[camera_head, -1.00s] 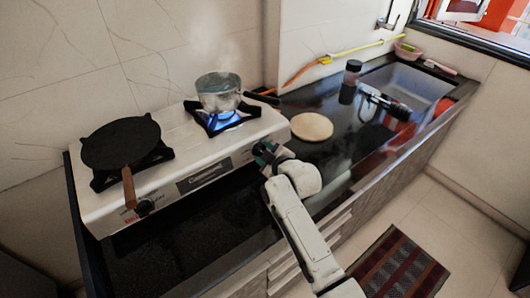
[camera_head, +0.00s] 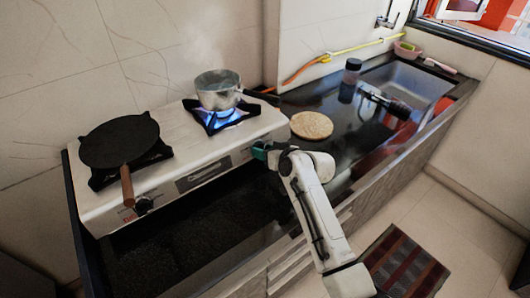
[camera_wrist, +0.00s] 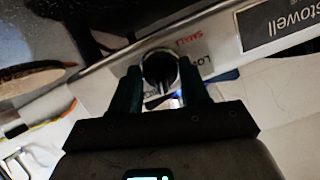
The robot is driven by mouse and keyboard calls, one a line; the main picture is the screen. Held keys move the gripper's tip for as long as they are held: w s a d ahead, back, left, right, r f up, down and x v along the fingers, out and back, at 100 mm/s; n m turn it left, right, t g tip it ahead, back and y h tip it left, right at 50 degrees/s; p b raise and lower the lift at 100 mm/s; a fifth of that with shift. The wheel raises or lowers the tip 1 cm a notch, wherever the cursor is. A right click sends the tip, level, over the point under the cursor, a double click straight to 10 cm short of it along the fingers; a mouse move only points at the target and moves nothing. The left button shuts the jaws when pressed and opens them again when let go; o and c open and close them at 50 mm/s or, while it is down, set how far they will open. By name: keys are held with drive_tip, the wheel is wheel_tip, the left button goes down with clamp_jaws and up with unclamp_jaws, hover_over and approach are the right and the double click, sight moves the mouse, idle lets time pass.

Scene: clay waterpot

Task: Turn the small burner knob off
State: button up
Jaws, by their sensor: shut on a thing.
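The small burner knob (camera_wrist: 160,70) is round and black, on the stove's front panel beside the printed word "SMALL" in the wrist view. My gripper (camera_wrist: 161,82) is shut on it, with one dark green finger on each side. In the head view my gripper (camera_head: 262,151) is at the right end of the stove front and hides this knob. The white two-burner stove (camera_head: 190,155) has a blue flame (camera_head: 226,115) lit under the steaming metal pot (camera_head: 217,90) on its right burner.
A dark pan (camera_head: 118,140) sits on the left burner, its brown handle pointing forward above another knob (camera_head: 144,204). A round board (camera_head: 311,125), a dark bottle (camera_head: 352,72) and a sink (camera_head: 415,85) lie to the right. The front counter strip is clear.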

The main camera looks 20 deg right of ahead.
drive_tip(key=shift+d+f+m+t+y+b, duration=0.1)
drive_tip(key=shift+m+t+y+b, duration=0.3)
drive_tip(key=shift+m, duration=1.85)
drive_tip(key=shift+a+f+m+t+y, duration=0.1)
drive_tip(key=shift+m+y, duration=0.55)
drive_tip(key=shift+m, duration=1.55)
drive_tip(key=shift+d+f+m+t+y+b, duration=0.15)
drive_tip(key=shift+m+y, duration=0.4)
drive_tip(key=shift+m, duration=1.7)
drive_tip(key=o, duration=1)
drive_tip(key=shift+r, duration=0.15)
drive_tip(key=shift+o, duration=0.2)
drive_tip(key=v, duration=1)
drive_tip(key=shift+s+d, duration=0.25)
drive_tip(key=shift+s, duration=0.1)
